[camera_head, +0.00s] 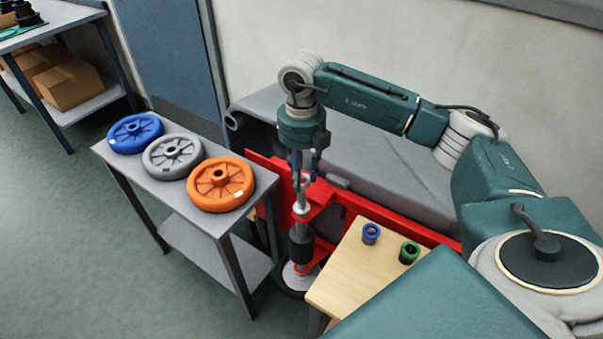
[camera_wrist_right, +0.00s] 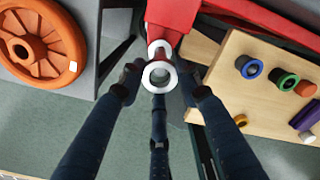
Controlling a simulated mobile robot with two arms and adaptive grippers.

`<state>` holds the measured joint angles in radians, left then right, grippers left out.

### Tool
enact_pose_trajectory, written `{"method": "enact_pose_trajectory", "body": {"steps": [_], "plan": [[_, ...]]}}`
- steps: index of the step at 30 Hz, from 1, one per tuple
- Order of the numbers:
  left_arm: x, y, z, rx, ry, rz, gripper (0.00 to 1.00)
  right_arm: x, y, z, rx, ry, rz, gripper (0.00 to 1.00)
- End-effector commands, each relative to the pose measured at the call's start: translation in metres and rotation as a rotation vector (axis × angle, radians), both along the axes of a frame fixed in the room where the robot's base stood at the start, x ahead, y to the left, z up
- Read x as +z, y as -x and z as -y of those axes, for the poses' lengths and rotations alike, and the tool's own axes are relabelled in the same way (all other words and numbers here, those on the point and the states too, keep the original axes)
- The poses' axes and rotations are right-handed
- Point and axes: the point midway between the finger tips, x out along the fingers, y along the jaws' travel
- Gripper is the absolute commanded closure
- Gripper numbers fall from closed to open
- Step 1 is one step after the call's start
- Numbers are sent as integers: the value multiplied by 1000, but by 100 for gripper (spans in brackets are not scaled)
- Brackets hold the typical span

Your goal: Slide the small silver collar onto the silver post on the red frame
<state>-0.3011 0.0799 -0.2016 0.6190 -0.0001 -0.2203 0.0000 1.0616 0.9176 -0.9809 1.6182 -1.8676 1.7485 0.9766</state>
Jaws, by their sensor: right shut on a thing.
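The small silver collar (camera_wrist_right: 159,76) is a ring with an open hole, seen nearly end-on in the right wrist view. My right gripper (camera_wrist_right: 160,80) is shut on it, with dark fingers on both sides. In the head view this gripper (camera_head: 304,168) points down above the red frame (camera_head: 318,197); the collar is small and partly hidden there. The silver post (camera_head: 301,208) stands upright on the frame under the gripper. In the wrist view a silver round part (camera_wrist_right: 158,47) shows just beyond the collar, at the frame's edge. I cannot tell whether they touch. My left gripper is out of view.
A grey table (camera_head: 135,164) at left carries blue (camera_head: 122,136), grey (camera_head: 160,160) and orange (camera_head: 208,199) wheels. A wooden table (camera_head: 345,270) at right of the frame holds a blue-ringed (camera_head: 370,233) and a green-ringed (camera_head: 409,252) part; the wrist view shows more small parts.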

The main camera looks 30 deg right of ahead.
Motion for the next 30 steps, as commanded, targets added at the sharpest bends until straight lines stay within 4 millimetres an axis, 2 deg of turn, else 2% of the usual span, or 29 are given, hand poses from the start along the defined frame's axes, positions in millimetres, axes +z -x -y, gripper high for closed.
{"method": "enact_pose_trajectory", "body": {"steps": [30], "plan": [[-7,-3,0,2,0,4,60,-11,0,0,0,0,1,95]]}}
